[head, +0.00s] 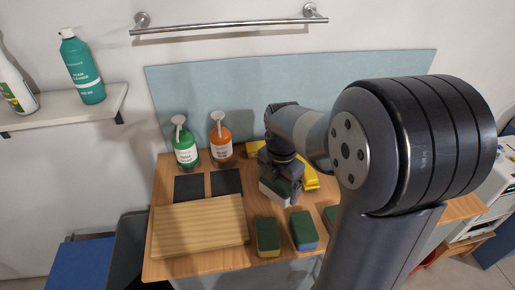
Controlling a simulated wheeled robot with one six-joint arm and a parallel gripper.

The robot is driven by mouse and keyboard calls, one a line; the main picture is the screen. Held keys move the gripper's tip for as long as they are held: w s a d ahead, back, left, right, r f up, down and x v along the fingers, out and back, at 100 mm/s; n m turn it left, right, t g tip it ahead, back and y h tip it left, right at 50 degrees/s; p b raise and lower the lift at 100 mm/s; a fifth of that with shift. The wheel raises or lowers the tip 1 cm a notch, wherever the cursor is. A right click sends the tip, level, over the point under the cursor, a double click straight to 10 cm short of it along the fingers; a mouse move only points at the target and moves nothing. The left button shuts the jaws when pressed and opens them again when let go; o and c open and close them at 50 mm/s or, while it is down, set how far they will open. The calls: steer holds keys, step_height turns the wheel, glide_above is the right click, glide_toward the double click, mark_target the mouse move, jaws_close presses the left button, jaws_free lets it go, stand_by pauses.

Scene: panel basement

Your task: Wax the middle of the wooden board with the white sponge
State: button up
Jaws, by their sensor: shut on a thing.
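The wooden board (199,227) lies flat at the front left of the wooden counter, light and striped in grain. My gripper (277,178) is to the right of the board and behind it. It is shut on the white sponge (272,193), which has a dark top. The fingertips are partly hidden by the gripper body, and I cannot tell whether the sponge touches the counter.
A yellow-green sponge (267,237) and a blue-green sponge (304,230) lie right of the board; another is partly hidden behind my arm. Two dark pads (190,188) lie behind the board. A green bottle (185,148) and an orange bottle (221,143) stand at the back.

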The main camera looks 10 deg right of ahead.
steer(key=shift+w, duration=0.1)
stand_by(0.5)
steer(key=w+r+m+p, duration=0.35)
steer(key=w+m, duration=0.35)
steer(key=w, duration=0.5)
steer(key=m+p, duration=0.5)
steer(key=m, duration=0.6)
glide_above(258, 146)
step_height(258, 146, down, 4)
steer(key=shift+w+f+b, duration=0.15)
steer(key=shift+f+b, duration=1.9)
steer(key=shift+f, duration=0.65)
steer(key=shift+f, duration=0.55)
steer(key=shift+r, duration=0.1)
step_height(258, 146, up, 7)
steer(key=p, duration=0.4)
